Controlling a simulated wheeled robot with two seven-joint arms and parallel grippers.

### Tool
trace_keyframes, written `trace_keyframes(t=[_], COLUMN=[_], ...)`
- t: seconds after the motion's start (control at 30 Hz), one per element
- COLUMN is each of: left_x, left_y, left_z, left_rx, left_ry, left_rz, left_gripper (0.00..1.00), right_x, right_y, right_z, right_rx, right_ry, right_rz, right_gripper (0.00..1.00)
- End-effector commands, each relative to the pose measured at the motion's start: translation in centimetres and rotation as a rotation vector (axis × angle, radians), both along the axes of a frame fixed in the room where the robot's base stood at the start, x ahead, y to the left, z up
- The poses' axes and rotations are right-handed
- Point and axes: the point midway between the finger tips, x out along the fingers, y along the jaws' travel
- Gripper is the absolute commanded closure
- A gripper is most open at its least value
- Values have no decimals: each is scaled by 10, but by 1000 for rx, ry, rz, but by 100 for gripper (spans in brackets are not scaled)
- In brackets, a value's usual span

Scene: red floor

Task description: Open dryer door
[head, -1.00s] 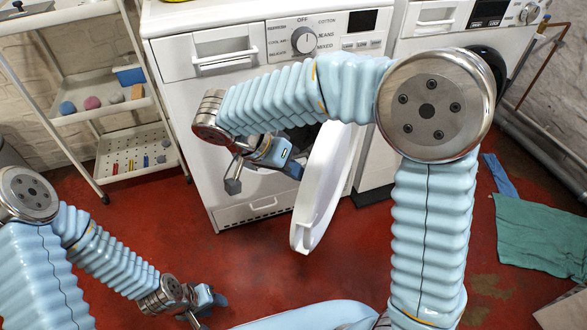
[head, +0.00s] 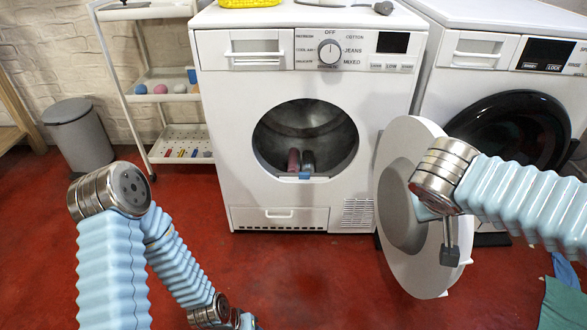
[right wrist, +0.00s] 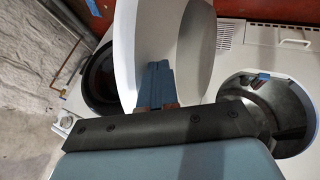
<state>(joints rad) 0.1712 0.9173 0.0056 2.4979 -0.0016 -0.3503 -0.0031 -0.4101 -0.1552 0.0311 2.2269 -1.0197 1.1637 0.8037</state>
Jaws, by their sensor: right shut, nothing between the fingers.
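The white dryer (head: 222,140) stands in the middle of the head view with its round drum opening uncovered. Its white round door (head: 398,215) is swung wide open to the right, nearly edge-on. My right gripper (head: 449,254) is at the door, its tip overlapping the door in the head view. In the right wrist view its blue fingers (right wrist: 158,85) are together and empty, in front of the white door (right wrist: 195,25); whether they touch it I cannot tell. My left gripper (head: 242,320) is low at the bottom edge, mostly cut off.
A second white machine with a dark round door (head: 515,125) stands right of the dryer. A white shelf cart (head: 140,98) and a grey bin (head: 80,135) are at the left. Small items (head: 300,160) lie in the drum. Red floor is clear before the dryer.

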Motion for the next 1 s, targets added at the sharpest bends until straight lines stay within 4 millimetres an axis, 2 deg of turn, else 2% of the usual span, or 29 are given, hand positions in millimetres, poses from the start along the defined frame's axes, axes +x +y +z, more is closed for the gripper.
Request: trace_keyframes(t=[0.03,0.2,0.43,0.7,1.0], left_x=[0,0,0,0,0], left_y=[0,-1,-1,-1,-1], left_z=[-4,-7,-8,-9,-9], left_rx=[0,-2,-2,-2,-3], left_ry=[0,1,2,2,2], left_rz=[0,-1,-2,-2,-2], left_gripper=[55,55,55,55,55], right_x=[0,9,22,31,33], right_y=[-16,-61,-106,-128,-130], right_z=[-1,-1,0,0,0], right_rx=[3,1,-1,-1,0], right_ry=[-4,1,1,3,2], right_rz=[27,100,104,107,108], right_gripper=[100,100,100,100,100])
